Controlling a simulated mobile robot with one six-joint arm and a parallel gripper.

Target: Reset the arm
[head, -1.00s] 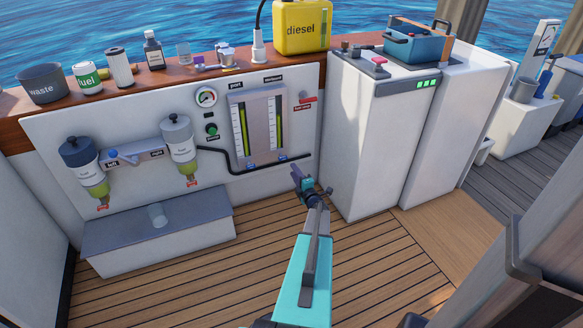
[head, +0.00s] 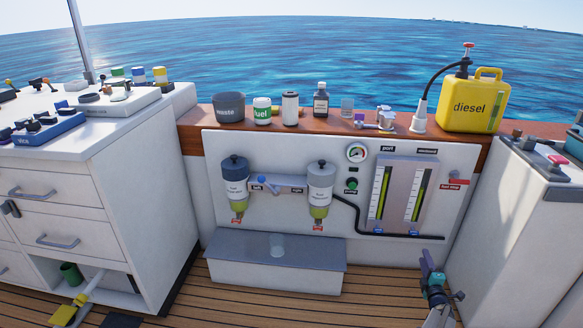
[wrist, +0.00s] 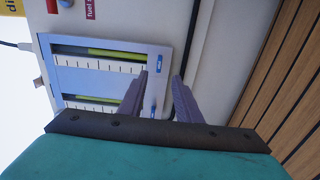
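My gripper (head: 428,265) is at the lower right of the head view, in front of the white engine panel (head: 282,212) and below its gauges. In the wrist view my gripper (wrist: 161,78) shows two dark fingers with a clear gap between them. Nothing is held in the gap. The fingers point towards the panel, near the lower end of the grey sight-gauge board (head: 396,192), which also shows in the wrist view (wrist: 120,62). In the head view my arm comes up from the bottom edge.
Two filters (head: 235,190) hang on the panel above a grey step box (head: 270,275). A yellow diesel can (head: 473,103) and small containers stand on the wooden ledge (head: 190,118). White cabinets (head: 130,205) flank the left; another unit (head: 520,215) stands right. Some deck (head: 365,300) is clear.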

